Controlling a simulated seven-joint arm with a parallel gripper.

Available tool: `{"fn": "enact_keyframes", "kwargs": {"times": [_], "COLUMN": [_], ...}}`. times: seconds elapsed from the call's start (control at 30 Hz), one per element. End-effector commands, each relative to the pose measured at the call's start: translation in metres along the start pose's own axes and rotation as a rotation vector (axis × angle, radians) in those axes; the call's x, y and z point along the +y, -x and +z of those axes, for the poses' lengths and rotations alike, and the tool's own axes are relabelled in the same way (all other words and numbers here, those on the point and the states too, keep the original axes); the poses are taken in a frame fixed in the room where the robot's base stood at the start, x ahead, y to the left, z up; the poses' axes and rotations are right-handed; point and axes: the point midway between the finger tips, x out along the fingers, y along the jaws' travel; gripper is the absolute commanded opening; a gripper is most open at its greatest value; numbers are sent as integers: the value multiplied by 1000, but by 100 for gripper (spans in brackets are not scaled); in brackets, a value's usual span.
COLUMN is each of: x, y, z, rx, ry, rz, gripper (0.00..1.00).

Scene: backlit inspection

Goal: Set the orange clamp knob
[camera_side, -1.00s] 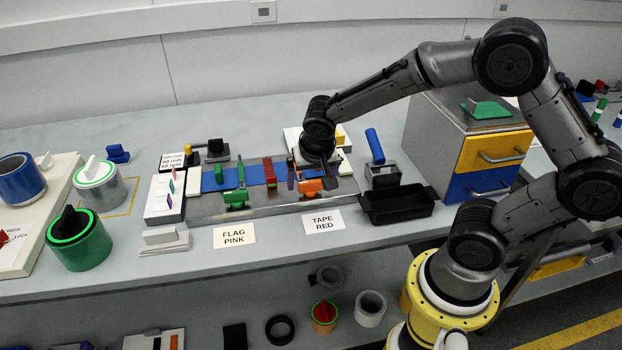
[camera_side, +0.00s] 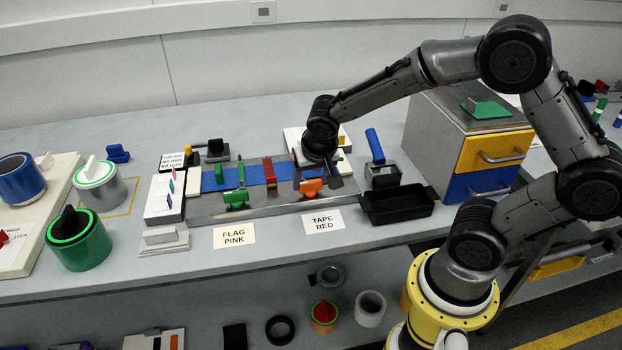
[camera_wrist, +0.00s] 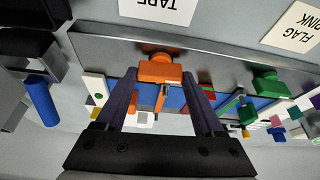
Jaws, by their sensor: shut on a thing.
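The orange clamp knob (camera_side: 311,187) sits at the front right of the metal plate (camera_side: 250,207), near its front edge. In the wrist view the orange knob (camera_wrist: 160,70) lies between the tips of my two dark fingers, with a thin orange part below it. My gripper (camera_wrist: 160,78) is shut on the knob, one finger on each side. In the side view my gripper (camera_side: 318,177) is low over the plate's right end, and its fingers partly hide what is behind them.
A green clamp (camera_side: 236,198) stands left on the same plate, with a red block (camera_side: 270,178) between. A black tray (camera_side: 398,206) and a blue-handled tool (camera_side: 375,146) stand to the right. A drawer unit (camera_side: 445,150) is beyond them. The bench front is mostly clear.

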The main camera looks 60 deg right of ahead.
Motion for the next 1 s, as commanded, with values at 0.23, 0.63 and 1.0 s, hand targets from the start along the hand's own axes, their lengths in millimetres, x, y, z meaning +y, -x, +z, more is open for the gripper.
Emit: {"fn": "enact_keyframes", "kwargs": {"times": [0.23,0.63,1.0], "x": [2,4,5], "y": [0,0,0], "z": [0,-1,-2], "rx": [-1,-1,-1], "ry": [156,423,661], "rz": [-64,-178,-278], "gripper": [14,14,14]}}
